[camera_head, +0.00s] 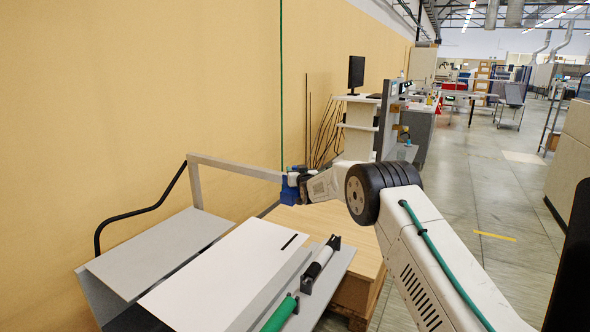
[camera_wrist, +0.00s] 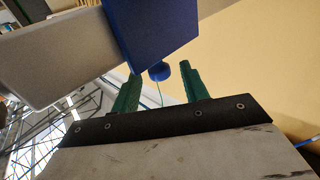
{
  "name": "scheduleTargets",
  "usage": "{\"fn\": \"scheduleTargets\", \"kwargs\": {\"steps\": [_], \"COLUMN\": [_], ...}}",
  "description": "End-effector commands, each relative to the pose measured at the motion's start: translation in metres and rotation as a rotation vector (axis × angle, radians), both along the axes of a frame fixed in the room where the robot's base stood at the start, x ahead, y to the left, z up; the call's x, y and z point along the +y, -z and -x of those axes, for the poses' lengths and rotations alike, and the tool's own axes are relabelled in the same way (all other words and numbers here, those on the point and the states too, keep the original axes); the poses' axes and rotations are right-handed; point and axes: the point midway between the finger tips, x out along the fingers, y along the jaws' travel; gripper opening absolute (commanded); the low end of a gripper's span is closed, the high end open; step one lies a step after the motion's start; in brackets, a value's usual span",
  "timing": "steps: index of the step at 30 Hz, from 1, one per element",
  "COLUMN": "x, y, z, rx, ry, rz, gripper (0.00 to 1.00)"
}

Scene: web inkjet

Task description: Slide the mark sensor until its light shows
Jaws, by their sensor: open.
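The mark sensor is a blue block (camera_head: 289,188) at the right end of a grey rail (camera_head: 235,168) above the machine. In the wrist view the blue block (camera_wrist: 155,32) sits on the wide grey bar (camera_wrist: 55,58), with a small round blue knob (camera_wrist: 159,71) below it. My gripper (camera_wrist: 161,76) has two green fingers standing apart, with the knob showing between their tips. I cannot tell whether they touch it. In the head view my gripper (camera_head: 300,184) is right at the block and partly hides it. No lit light shows.
Below the rail lies a white web (camera_head: 215,275) with a short black mark (camera_head: 289,241). A black-and-white roller (camera_head: 320,262) and a green roller (camera_head: 280,314) lie beside it. A wooden pallet stack (camera_head: 345,235) stands behind. A tan wall closes the left; the aisle at right is open.

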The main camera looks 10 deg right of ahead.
Motion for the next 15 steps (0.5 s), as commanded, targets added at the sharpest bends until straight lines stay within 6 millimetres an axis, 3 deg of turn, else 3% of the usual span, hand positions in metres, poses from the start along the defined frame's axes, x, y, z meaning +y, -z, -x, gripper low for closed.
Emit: {"fn": "scheduleTargets", "kwargs": {"steps": [6,15], "x": [0.003,0.004], "y": [0.001,0.0], "z": [-0.02,-0.025], "rx": [0.0,0.001], "ry": [0.0,0.0], "rz": [0.0,-0.001], "gripper": [0.45,0.45]}}
